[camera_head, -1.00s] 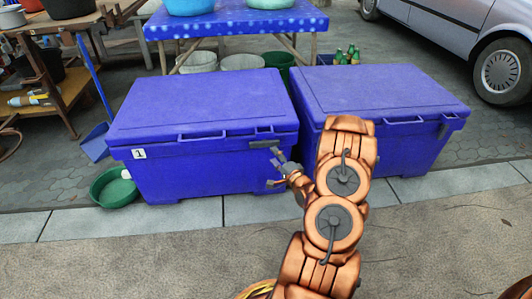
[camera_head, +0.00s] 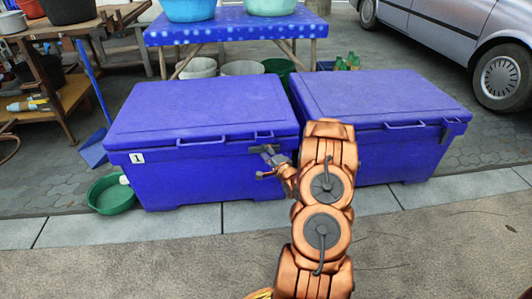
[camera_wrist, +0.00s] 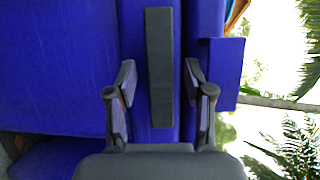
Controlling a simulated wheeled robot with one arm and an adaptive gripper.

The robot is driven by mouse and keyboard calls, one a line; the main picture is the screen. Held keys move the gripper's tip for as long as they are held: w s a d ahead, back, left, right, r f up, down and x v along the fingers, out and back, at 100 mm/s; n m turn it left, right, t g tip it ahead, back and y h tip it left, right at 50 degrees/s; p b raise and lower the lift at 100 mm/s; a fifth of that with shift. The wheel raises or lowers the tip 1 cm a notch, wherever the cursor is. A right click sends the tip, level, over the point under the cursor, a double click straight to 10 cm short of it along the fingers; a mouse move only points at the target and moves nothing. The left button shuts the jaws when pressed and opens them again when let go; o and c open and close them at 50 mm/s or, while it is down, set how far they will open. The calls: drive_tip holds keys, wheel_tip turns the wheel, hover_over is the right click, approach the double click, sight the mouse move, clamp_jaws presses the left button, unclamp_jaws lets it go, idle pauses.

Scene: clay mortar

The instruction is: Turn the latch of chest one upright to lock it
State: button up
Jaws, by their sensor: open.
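Chest one (camera_head: 165,168) is the blue chest on the left, with a white "1" label and its lid shut. Its latch (camera_head: 257,149) is a dark grey bar lying level at the front right, under the lid edge. In the wrist view, which is turned sideways, the latch (camera_wrist: 160,65) runs up and down the picture. My gripper (camera_head: 266,164) is in front of the latch. Its two fingers stand open, one on each side of the latch, with a gap to both; it also shows in the wrist view (camera_wrist: 161,85). The fingertips partly cover the latch in the head view.
A second blue chest (camera_head: 385,95) stands close on the right, its front partly behind my arm. A green basin (camera_head: 112,195) sits on the ground at the left. A blue-clothed table (camera_head: 235,32) stands behind. The pavement (camera_head: 150,250) in front is clear.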

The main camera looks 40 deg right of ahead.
clamp_jaws()
idle(0.3)
drive_tip(key=shift+r+n+p, duration=0.15)
drive_tip(key=shift+n+p, duration=0.15)
drive_tip(key=shift+p, duration=0.15)
drive_tip(key=n+g+h+p, duration=0.1)
drive_tip(key=n+g+p, duration=0.1)
drive_tip(key=n+p, duration=0.1)
drive_tip(key=n+g+h+p, duration=0.1)
drive_tip(key=n+g+p, duration=0.1)
drive_tip(key=n, duration=0.3)
drive_tip(key=n+g+h+p, duration=0.1)
drive_tip(key=n+g+p, duration=0.1)
drive_tip(key=n+p, duration=0.2)
drive_tip(key=shift+w+a+r+n+g+h, duration=0.15)
drive_tip(key=shift+n+g+h, duration=0.15)
drive_tip(key=shift+n, duration=0.1)
idle(0.6)
